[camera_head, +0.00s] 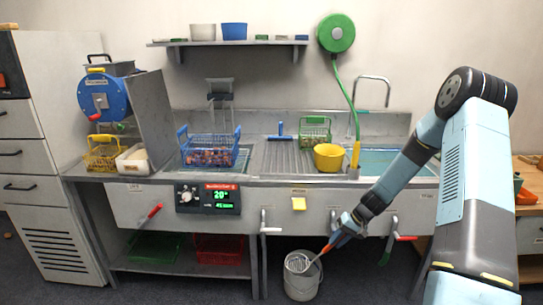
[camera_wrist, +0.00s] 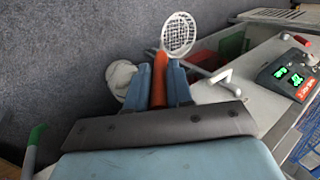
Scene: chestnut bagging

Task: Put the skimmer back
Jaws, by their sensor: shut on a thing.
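The skimmer has a pale round mesh head (camera_head: 298,262) and an orange handle (camera_head: 321,252). My gripper (camera_head: 335,239) is shut on the handle and holds the skimmer tilted, head down and to the left, below the counter front. In the wrist view, the orange handle (camera_wrist: 159,78) is between the two fingers of my gripper (camera_wrist: 158,85), and the mesh head (camera_wrist: 179,33) is beyond them. In the head view the skimmer's head overlaps the mouth of a grey-white bucket (camera_head: 302,289) on the floor; in the wrist view it shows apart from the bucket (camera_wrist: 120,78).
White handles (camera_head: 264,222) stick out from the counter front (camera_head: 250,200). A red-and-green-handled piece (camera_head: 404,238) hangs at the right, a red handle (camera_head: 154,211) at the left. A red crate (camera_head: 220,250) and a green crate (camera_head: 155,247) sit on the lower shelf.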

